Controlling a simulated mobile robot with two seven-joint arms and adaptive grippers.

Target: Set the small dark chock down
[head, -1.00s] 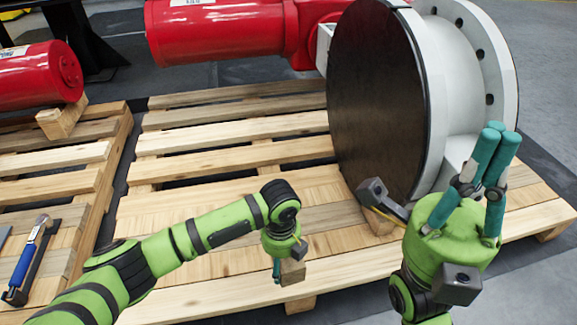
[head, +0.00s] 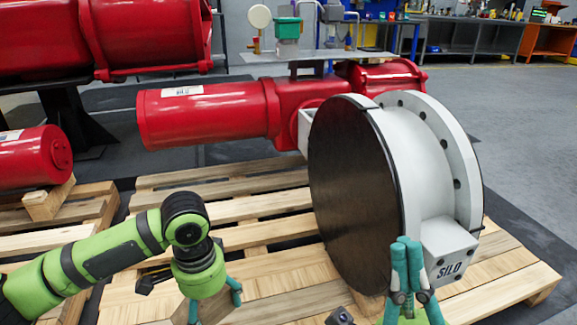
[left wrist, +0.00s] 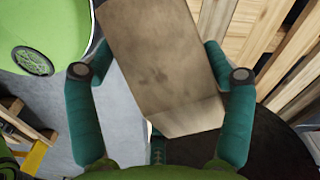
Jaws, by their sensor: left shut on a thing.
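My left gripper (head: 214,302) is at the lower left of the head view, pointing down and shut on a brown wooden chock (head: 184,312). Only part of the chock shows there, beside the fingers and at the bottom edge. In the left wrist view the chock (left wrist: 160,65) fills the middle, a worn grey-brown block between the two teal fingers. Whether it touches anything below cannot be told. My right gripper (head: 407,250) points up in front of the valve, its teal fingers close together with nothing seen between them.
A large valve with a dark disc (head: 350,190) and white flanged body (head: 425,150) stands on a slatted wooden pallet (head: 520,268). A red actuator cylinder (head: 205,112) lies behind it. Another red cylinder (head: 30,157) is at the left. Grey floor (head: 525,165) is open at the right.

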